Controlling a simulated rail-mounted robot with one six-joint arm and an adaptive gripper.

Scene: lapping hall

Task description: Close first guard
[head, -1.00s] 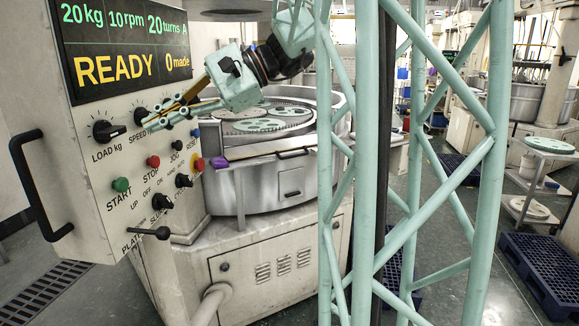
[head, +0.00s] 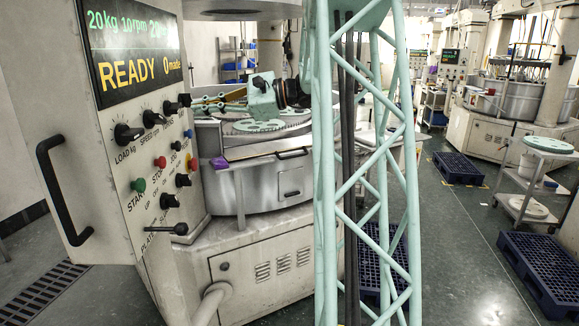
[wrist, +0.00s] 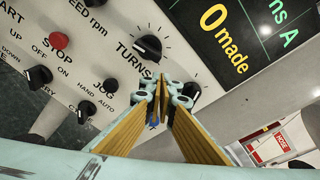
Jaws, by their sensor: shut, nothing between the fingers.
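The lapping machine's round steel drum wall (head: 262,188) stands at the middle left in the head view. My gripper (head: 198,104) is above and behind the drum's left side, pointing left beside the control panel. In the wrist view my gripper (wrist: 164,92) has its yellow-faced fingers meeting at the tips, empty, near the TURNS knob (wrist: 148,47). It is well away from the bar handle.
The control panel (head: 128,160), with knobs, buttons and a black grab handle (head: 62,190), juts out at the left. Its screen (head: 134,48) reads READY, 0 made. Blue pallets (head: 540,265) and a trolley (head: 528,195) stand at the right, with open floor between.

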